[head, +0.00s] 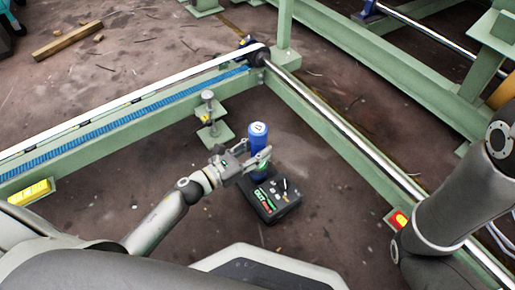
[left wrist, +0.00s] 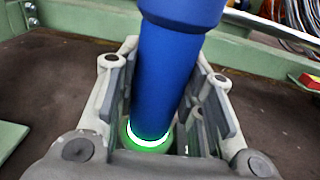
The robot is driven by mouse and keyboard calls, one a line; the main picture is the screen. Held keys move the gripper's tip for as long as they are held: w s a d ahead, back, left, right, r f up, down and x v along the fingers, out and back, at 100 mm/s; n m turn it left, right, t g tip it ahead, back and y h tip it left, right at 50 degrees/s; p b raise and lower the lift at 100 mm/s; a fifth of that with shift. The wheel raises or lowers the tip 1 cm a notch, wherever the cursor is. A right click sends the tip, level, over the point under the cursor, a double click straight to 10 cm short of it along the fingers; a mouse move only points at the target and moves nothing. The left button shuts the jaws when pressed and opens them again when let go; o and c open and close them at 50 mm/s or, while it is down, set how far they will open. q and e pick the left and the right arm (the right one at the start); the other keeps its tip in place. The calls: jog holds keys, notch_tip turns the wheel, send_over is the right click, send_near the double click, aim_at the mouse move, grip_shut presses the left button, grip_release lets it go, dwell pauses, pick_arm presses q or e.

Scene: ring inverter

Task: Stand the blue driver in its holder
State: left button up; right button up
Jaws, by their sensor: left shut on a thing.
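The blue driver (head: 258,139) stands about upright in the head view, with a white-marked top end. My left gripper (head: 257,160) is shut on it, with a finger on each side. In the left wrist view the blue driver (left wrist: 172,75) runs between the grey finger pads, and a green glowing ring shows at its lower end. The black holder (head: 273,203), a box with printed lettering and small items on top, lies on the floor just below the gripper.
A green frame with a blue-edged rail (head: 130,120) runs behind and left. A shiny metal shaft (head: 345,135) runs along the right. A green post with a round pad (head: 208,108) stands close behind the driver.

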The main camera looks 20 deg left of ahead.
pick_arm(q)
jog(key=o, duration=1.2)
jog(key=shift+o, duration=0.2)
